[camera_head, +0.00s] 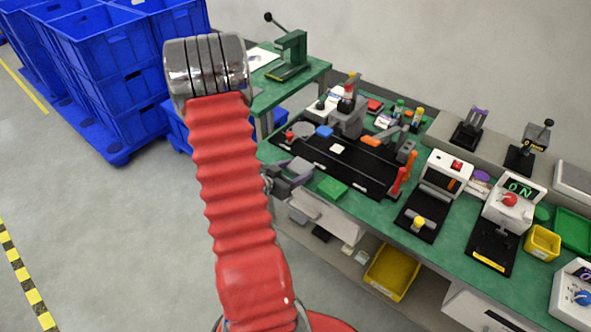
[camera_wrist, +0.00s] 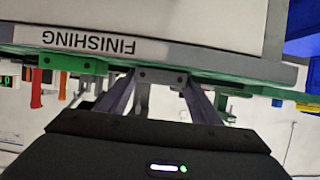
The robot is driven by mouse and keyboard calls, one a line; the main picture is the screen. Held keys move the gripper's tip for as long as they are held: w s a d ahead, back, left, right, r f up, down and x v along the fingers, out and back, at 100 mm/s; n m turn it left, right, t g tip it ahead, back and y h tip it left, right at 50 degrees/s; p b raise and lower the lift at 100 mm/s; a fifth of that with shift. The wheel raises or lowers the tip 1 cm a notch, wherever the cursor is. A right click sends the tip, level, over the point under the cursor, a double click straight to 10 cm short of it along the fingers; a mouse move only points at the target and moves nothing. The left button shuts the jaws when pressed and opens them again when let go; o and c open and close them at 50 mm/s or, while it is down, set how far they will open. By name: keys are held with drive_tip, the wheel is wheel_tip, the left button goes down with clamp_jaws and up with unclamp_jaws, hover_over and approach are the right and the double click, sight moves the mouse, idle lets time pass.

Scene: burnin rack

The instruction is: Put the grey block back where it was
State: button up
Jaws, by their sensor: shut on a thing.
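My gripper (camera_head: 300,176) is at the bench's front left, by the near edge of a black board (camera_head: 372,176). In the wrist view, the two fingers of my gripper (camera_wrist: 160,92) are shut on a dark grey block (camera_wrist: 160,77) with small dots on its face. The block shows only in part between the fingers, and I cannot tell whether it touches the board. A green block (camera_head: 332,187) lies to the right of my gripper and also shows in the wrist view (camera_wrist: 60,63). A blue block (camera_head: 324,131) and a white block (camera_head: 338,149) are on the board.
A strip reading FINISHING (camera_wrist: 88,42) appears upside down in the wrist view. Orange-red handles (camera_head: 400,180) stand at the board's right end. A grey press (camera_head: 347,115) stands behind it. A yellow bin (camera_head: 391,272) is below the bench. Blue crates (camera_head: 105,60) are stacked at the left.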

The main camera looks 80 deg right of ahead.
drive_tip(key=o, duration=1.1)
drive_tip(key=v, duration=1.2)
drive_tip(key=shift+r, duration=0.15)
